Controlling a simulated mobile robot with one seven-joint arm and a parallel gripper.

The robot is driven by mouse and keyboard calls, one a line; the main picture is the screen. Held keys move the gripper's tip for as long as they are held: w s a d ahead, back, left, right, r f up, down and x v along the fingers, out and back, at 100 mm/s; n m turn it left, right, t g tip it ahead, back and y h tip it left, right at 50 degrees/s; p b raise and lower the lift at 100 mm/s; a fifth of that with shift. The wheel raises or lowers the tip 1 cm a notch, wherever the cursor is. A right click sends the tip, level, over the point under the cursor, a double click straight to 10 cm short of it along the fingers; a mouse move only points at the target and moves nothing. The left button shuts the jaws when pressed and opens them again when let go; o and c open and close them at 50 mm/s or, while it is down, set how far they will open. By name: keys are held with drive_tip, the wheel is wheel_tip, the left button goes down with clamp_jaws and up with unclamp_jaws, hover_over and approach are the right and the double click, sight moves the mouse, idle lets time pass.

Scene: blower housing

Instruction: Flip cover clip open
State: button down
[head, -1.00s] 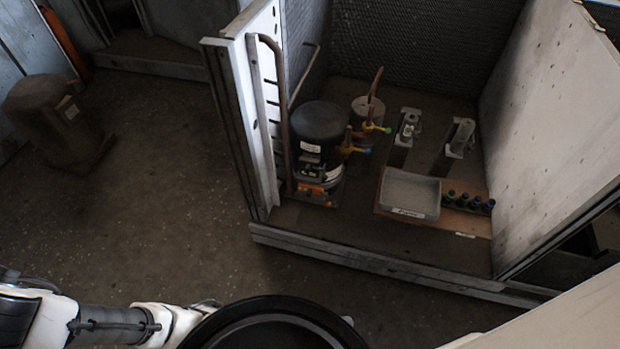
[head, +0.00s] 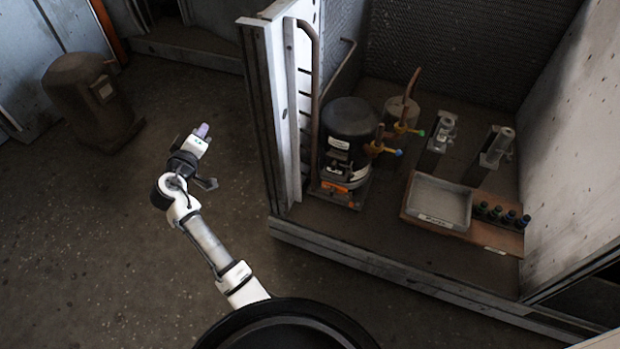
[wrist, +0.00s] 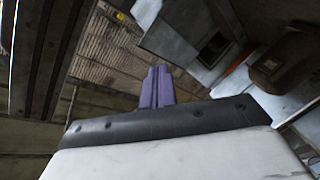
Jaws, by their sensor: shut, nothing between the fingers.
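The black compressor (head: 350,140) stands inside the open housing, with a pale label on its dome and an orange part low on its front. A small dark cover with metal pieces shows on its front side; I cannot make out the clip or whether it is closed. My gripper (head: 202,130) is over the open floor left of the housing, well apart from the compressor. In the wrist view its purple fingers (wrist: 157,87) are together with nothing between them.
A metal post (head: 285,110) and copper pipe stand left of the compressor. A grey tray (head: 440,200) and several dark bottles sit to its right. Two metal fixtures stand behind the tray. A low sill (head: 400,285) edges the housing. A brown tank (head: 92,100) stands far left; floor between is clear.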

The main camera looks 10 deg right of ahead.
drive_tip(key=s+d+f+g+h, duration=0.1)
drive_tip(key=d+f+h, duration=0.1)
drive_tip(key=d+f, duration=0.2)
drive_tip(key=d+f+m+g+h, duration=0.1)
drive_tip(key=d+f+g+h, duration=0.1)
drive_tip(key=d+f, duration=0.2)
drive_tip(key=s+d+f+m+g+h+b, duration=0.1)
drive_tip(key=d+f+g+h, duration=0.1)
drive_tip(key=d+f, duration=0.2)
drive_tip(key=shift+s+d+h, duration=0.15)
drive_tip(key=shift+d, duration=0.5)
drive_tip(key=shift+s+d+h, duration=0.15)
drive_tip(key=shift+d, duration=0.45)
drive_tip(key=s+d+f+m+g+h, duration=0.1)
drive_tip(key=s+d+f+g+h, duration=0.2)
drive_tip(key=d, duration=0.6)
wheel_tip(320, 180, down, 3)
drive_tip(key=s+g, duration=0.1)
drive_tip(key=s, duration=0.2)
drive_tip(key=shift+r+m+g+h, duration=0.2)
drive_tip(key=shift+m+g+h, duration=0.1)
drive_tip(key=shift+m+h, duration=0.1)
drive_tip(key=shift+w+d, duration=0.1)
drive_tip(key=shift+w, duration=0.05)
drive_tip(key=s+d+b+x, duration=0.1)
drive_tip(key=s+b+x, duration=0.1)
drive_tip(key=x, duration=1)
drive_tip(key=shift+s+d+f, duration=0.15)
drive_tip(key=shift+s+d, duration=0.1)
drive_tip(key=shift+d, duration=0.1)
